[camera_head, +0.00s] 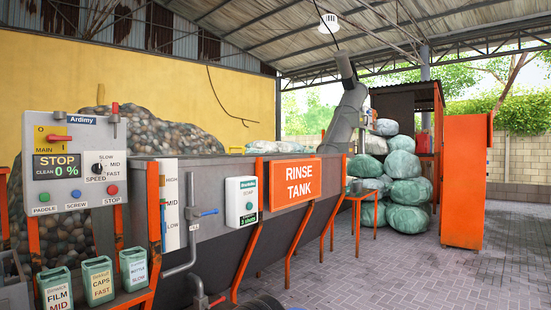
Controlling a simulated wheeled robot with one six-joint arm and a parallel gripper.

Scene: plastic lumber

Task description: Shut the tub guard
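The grey rinse tank (215,245) runs from the left foreground toward the middle, in a sloped orange frame, with an orange "RINSE TANK" sign (296,181) on its side. I cannot make out for certain which part is the tub guard. A tall orange panel (465,185) stands upright at the right, apart from the tank; I cannot tell whether it is a guard or a cabinet. My gripper is not in view.
A control panel (75,158) reading "STOP 0 %" stands at the left, above several labelled green containers (97,280). Green bags (408,194) are piled behind a small orange stand (362,196). The paved floor (400,275) at the lower right is clear.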

